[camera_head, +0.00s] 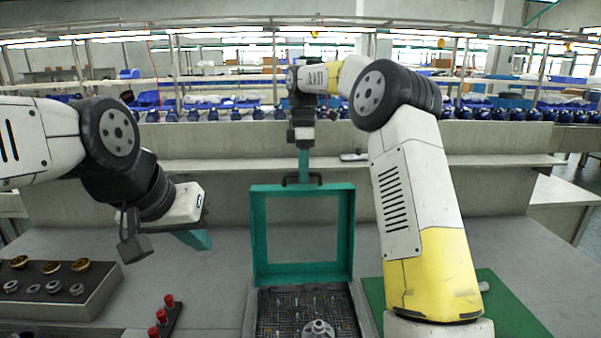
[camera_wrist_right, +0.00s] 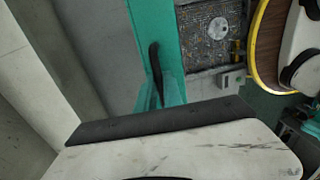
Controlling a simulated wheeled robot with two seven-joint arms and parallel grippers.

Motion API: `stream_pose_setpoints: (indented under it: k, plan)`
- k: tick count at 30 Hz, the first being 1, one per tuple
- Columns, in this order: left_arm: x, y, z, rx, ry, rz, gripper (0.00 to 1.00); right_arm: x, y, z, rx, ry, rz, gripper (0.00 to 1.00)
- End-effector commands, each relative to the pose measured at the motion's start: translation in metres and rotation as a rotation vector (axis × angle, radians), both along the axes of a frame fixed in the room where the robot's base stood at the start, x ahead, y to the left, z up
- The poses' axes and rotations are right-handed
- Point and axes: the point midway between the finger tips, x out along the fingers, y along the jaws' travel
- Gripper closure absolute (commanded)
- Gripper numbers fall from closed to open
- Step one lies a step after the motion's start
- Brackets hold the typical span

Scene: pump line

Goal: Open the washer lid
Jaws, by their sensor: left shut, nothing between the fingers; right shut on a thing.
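The washer lid (camera_head: 262,235) is a teal frame with a see-through pane. It stands about upright at the back of the washer basket (camera_head: 285,300), so the basket is uncovered. My right gripper (camera_head: 303,172) is at the lid's top edge, shut on the dark lid handle (camera_head: 289,180). The right wrist view also shows the handle (camera_wrist_right: 155,65) running to the teal fingers (camera_wrist_right: 170,90), beside the lid's teal edge (camera_wrist_right: 147,30). My left gripper (camera_head: 197,239) is shut and empty, left of the lid above the table.
A metal part (camera_head: 318,328) sits in the basket. At left are a tray (camera_head: 70,305) with several brass and steel rings and a dark rack (camera_head: 168,322) with red-topped pieces. A green mat (camera_head: 500,310) lies at right, partly behind my right arm. A grey ledge (camera_head: 220,165) runs behind.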

Motion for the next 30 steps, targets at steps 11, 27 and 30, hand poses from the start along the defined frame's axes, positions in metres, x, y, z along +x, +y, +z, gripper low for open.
stream_pose_setpoints:
  k: [11,27,30]
  plan:
    - [0.0000,0.0000,0.0000,0.000,0.000,0.000,1.00,0.0054,-0.0030,-0.0016,-0.002,-0.015,-0.005,0.80]
    - [0.0001,0.0000,-0.0001,0.000,0.000,0.000,1.00,0.0042,-0.0007,0.0005,0.002,-0.015,-0.003,0.80]
    - [0.0001,0.0000,-0.0001,0.000,0.000,0.000,1.00,0.0041,-0.0006,0.0006,0.002,-0.015,-0.003,0.80]
